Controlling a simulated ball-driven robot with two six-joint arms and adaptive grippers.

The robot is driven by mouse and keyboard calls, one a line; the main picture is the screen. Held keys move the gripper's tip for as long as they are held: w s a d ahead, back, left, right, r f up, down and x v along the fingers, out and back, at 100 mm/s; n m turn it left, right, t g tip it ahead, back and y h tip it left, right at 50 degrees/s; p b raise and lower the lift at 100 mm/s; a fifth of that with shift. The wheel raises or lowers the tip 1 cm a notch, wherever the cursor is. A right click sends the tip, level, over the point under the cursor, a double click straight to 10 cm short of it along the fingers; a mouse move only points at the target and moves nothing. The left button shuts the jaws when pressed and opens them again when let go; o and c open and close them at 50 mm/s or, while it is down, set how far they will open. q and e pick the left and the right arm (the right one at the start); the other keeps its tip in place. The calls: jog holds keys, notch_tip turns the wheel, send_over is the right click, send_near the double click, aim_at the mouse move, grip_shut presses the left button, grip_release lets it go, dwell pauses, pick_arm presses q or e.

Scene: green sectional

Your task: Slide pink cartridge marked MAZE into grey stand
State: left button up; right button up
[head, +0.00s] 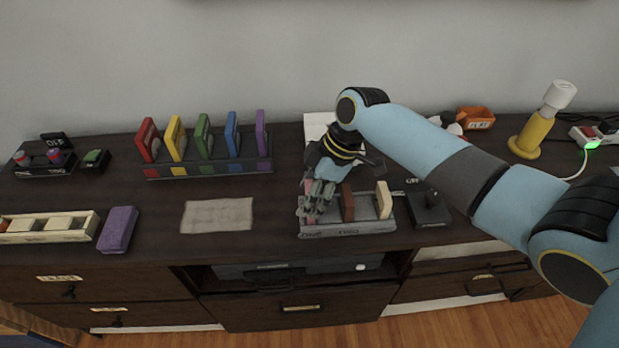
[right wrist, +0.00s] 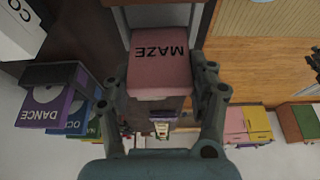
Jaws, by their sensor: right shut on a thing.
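The pink cartridge marked MAZE (right wrist: 160,62) is between the fingers of my right gripper (right wrist: 160,82) in the right wrist view. In the head view my right gripper (head: 318,198) is shut on it over the left end of the grey stand (head: 348,230), pointing down. The fingers hide most of the cartridge there, and I cannot tell how deep it sits in the stand. A brown cartridge (head: 347,203) and a cream cartridge (head: 384,200) stand upright in the stand to the right of the gripper. My left gripper is not in view.
A rack (head: 208,170) of several coloured cartridges stands at back left. A purple box (head: 118,229) and a cream tray (head: 45,228) lie at front left.

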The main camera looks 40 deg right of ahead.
jog(key=shift+f+b, duration=0.7)
jog(key=shift+f, duration=0.4)
jog(key=o, duration=1.2)
jog(key=v, duration=1.2)
